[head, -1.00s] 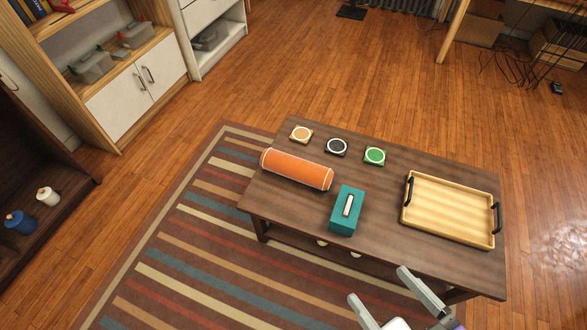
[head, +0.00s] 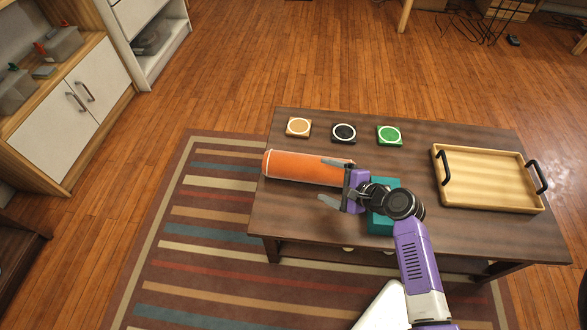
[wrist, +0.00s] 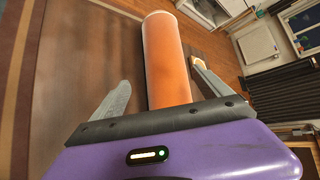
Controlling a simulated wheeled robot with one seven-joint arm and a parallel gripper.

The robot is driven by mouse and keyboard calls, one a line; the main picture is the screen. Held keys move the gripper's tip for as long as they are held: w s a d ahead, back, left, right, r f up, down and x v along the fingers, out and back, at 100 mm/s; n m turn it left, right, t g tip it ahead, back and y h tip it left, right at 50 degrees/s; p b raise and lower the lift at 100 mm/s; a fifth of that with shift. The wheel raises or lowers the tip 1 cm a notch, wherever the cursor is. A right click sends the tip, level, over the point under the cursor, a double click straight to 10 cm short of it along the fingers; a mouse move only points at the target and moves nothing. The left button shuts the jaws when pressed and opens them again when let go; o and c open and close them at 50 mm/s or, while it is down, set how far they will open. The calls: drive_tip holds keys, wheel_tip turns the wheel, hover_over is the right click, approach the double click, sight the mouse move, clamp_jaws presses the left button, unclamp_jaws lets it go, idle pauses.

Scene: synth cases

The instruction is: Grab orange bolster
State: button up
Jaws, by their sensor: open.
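The orange bolster (head: 300,167) lies on its side along the left back part of the dark wooden table (head: 470,235). My gripper (head: 331,181) is at the bolster's right end, with its fingers pointing left. In the wrist view the bolster (wrist: 167,60) runs away from me between the two open fingers of my gripper (wrist: 158,88). A gap shows on the left side, and the right finger looks close to the bolster. I cannot tell whether either finger touches it. The near end of the bolster is hidden behind my gripper.
A teal box (head: 381,222) stands partly hidden under my wrist. Three coasters, tan (head: 298,127), black (head: 344,132) and green (head: 390,135), lie along the table's back edge. A wooden tray (head: 488,204) with black handles is at the right. A striped rug (head: 190,255) lies below.

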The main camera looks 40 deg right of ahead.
sight(311, 171)
drive_tip(key=shift+w+d+f+m, duration=0.1)
drive_tip(key=shift+w+d+m, duration=0.1)
drive_tip(key=shift+w, duration=0.3)
drive_tip(key=shift+w+d+m, duration=0.2)
drive_tip(key=shift+w, duration=0.3)
drive_tip(key=b+x, duration=0.3)
drive_tip(key=x, duration=0.4)
drive_tip(key=shift+w+f, duration=0.1)
drive_tip(key=shift+f, duration=0.1)
drive_tip(key=shift+r, duration=0.1)
drive_tip(key=c, duration=1.4)
